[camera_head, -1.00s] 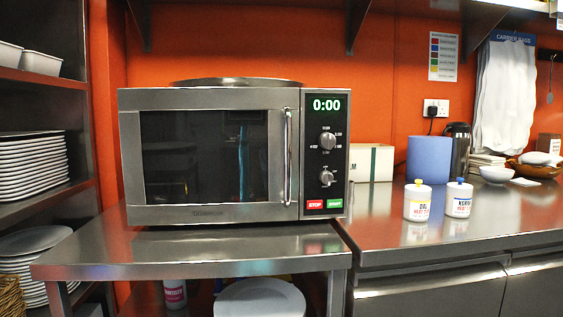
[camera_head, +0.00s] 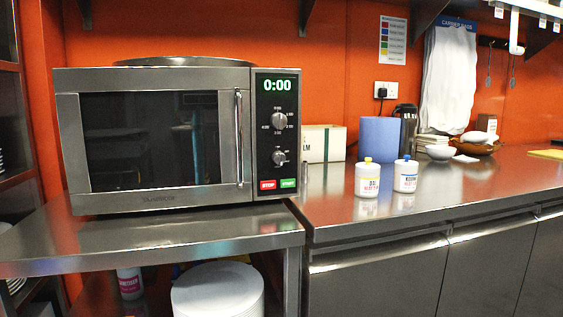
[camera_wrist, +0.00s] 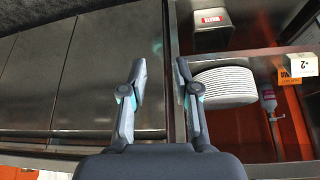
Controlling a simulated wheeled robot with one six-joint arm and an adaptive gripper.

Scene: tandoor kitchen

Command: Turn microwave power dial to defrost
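The steel microwave (camera_head: 150,138) stands on a steel table, its door shut and its display reading 0:00. Its control panel on the right holds an upper dial (camera_head: 279,120) and a lower dial (camera_head: 279,157), with red STOP and green START buttons below. The marks around the dials are too small to read surely, so which one sets power cannot be told. My gripper (camera_wrist: 160,72) shows in the wrist view with its two fingers apart and nothing between them. The microwave cannot be made out in the wrist view, and my gripper is not in the head view.
The steel table (camera_head: 150,240) has a bare front strip. White plates (camera_head: 218,290) are stacked beneath it, also showing in the wrist view (camera_wrist: 222,87). On the right counter stand two white tubs (camera_head: 367,180), a blue roll (camera_head: 379,139) and a box (camera_head: 322,143).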

